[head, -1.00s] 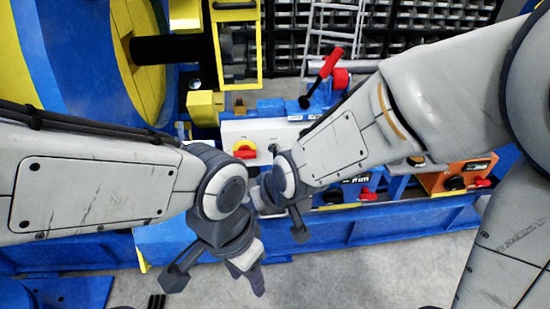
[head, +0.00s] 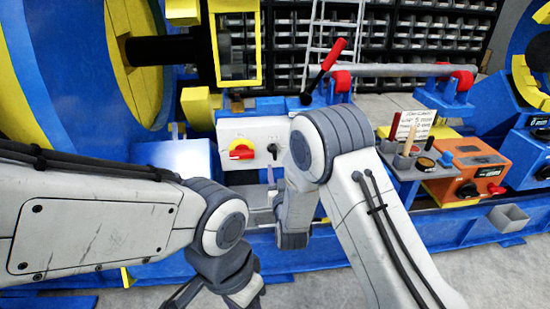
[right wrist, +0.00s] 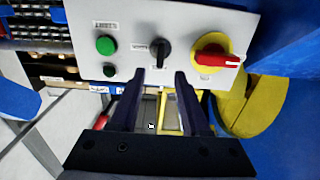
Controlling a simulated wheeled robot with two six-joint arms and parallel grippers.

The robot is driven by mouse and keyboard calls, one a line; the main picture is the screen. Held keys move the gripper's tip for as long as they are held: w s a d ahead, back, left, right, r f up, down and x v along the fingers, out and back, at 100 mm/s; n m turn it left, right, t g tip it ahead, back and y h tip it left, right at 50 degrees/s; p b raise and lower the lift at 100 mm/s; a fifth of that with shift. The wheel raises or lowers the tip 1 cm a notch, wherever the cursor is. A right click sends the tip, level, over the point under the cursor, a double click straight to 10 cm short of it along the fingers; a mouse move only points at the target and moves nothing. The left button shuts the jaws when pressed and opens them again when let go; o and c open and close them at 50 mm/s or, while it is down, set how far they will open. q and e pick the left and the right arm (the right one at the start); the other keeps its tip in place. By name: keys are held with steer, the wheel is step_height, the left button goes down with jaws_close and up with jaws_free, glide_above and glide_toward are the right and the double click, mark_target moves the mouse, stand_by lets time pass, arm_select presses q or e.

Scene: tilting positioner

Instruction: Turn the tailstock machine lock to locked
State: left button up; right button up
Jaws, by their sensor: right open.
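A white control panel (head: 235,135) carries a red-and-yellow rotary switch (head: 242,149) and a black selector knob (head: 272,149). In the right wrist view the panel holds the black selector (right wrist: 160,52), the red-handled yellow switch (right wrist: 215,58), a green button (right wrist: 105,45) and a small dark button. Labels are too blurred to read. The black selector points roughly up-down there; the red handle lies sideways. My right gripper (right wrist: 158,78) is open and empty, its fingertips just below the selector, apparently apart from it. My left gripper (head: 225,280) is at the bottom edge, its fingers cut off.
A red-handled lever (head: 326,66) rises behind the panel. At right stand a small tray with tools (head: 412,160) and an orange box (head: 475,165) with knobs. The blue-and-yellow positioner disc (head: 130,70) fills the left. Grey floor lies in front.

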mark_target(275, 155)
steer(key=w, duration=0.5)
steer(key=w+a, duration=0.1)
steer(key=w, duration=0.2)
steer(key=shift+w, duration=0.2)
jaws_close()
